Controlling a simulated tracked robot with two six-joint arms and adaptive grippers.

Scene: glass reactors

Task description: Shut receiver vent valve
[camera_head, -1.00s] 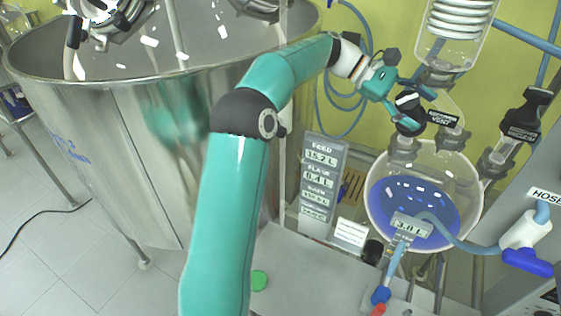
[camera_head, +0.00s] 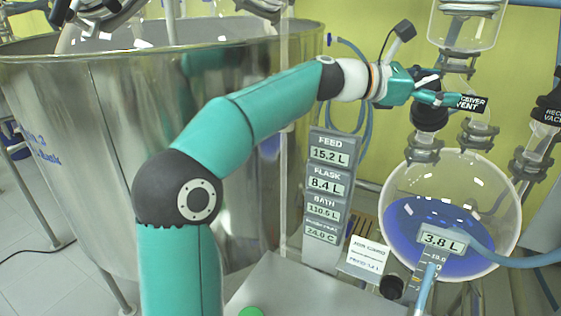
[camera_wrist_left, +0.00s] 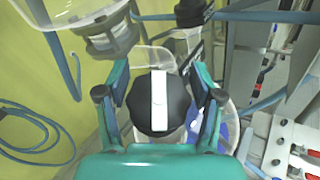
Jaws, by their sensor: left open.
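The receiver vent valve (camera_head: 428,117) is a black round body on a glass neck above the receiver flask, with a black RECEIVER VENT label (camera_head: 470,103) at its right. In the left wrist view its black knob (camera_wrist_left: 175,117) carries a white bar (camera_wrist_left: 159,100) that runs up and down the picture. My left gripper (camera_head: 436,86) is open at the valve. In the left wrist view its fingers (camera_wrist_left: 160,72) stand on either side of the knob; I cannot tell whether they touch it. In the head view the gripper hides part of the knob. My right gripper is not in view.
The receiver flask (camera_head: 480,205) holds blue liquid and has a 3.8 L tag. The receiver vacuum valve (camera_head: 550,108) stands close at the right. A glass vessel (camera_head: 465,30) hangs above. A display column (camera_head: 328,190) and a large steel tank (camera_head: 100,140) are at the left.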

